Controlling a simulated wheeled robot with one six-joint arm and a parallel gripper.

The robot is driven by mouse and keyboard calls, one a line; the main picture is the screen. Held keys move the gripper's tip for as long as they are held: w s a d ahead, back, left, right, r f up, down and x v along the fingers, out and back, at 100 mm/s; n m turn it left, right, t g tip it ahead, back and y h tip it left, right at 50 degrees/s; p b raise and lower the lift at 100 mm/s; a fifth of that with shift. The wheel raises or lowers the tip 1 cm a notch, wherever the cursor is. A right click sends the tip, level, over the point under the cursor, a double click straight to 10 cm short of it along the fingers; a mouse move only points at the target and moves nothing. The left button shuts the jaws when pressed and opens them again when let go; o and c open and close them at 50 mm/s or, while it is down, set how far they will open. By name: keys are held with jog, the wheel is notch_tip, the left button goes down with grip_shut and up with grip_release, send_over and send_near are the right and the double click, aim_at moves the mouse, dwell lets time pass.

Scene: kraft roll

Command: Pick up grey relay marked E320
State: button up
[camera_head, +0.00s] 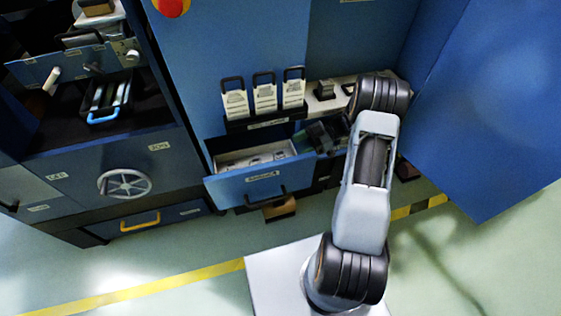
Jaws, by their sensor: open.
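Three pale grey relay-like units with black loop handles stand upright in a row on a dark rack on the blue cabinet: a left one (235,104), a middle one (265,98) and a right one (294,94). Their markings are too small to read, so I cannot tell which is E320. A dark shape that looks like my gripper (322,136) is below and right of the row, by the right end of an open drawer. It is open, holds nothing that I can see, and is partly hidden by my arm.
The blue drawer (262,184) is pulled out below the rack, with pale items inside. A small dark block (325,88) sits on a ledge right of the row. A large blue panel (490,100) stands at the right. A handwheel (125,184) is at left.

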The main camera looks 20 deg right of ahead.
aim_at(281, 155)
jog(key=shift+b+x, duration=1.2)
jog(key=shift+x, duration=2.95)
jog(key=shift+s+r, duration=0.1)
jog(key=shift+r, duration=0.05)
jog(key=c, duration=1)
jog(key=shift+r, duration=0.1)
jog(key=shift+c, duration=0.2)
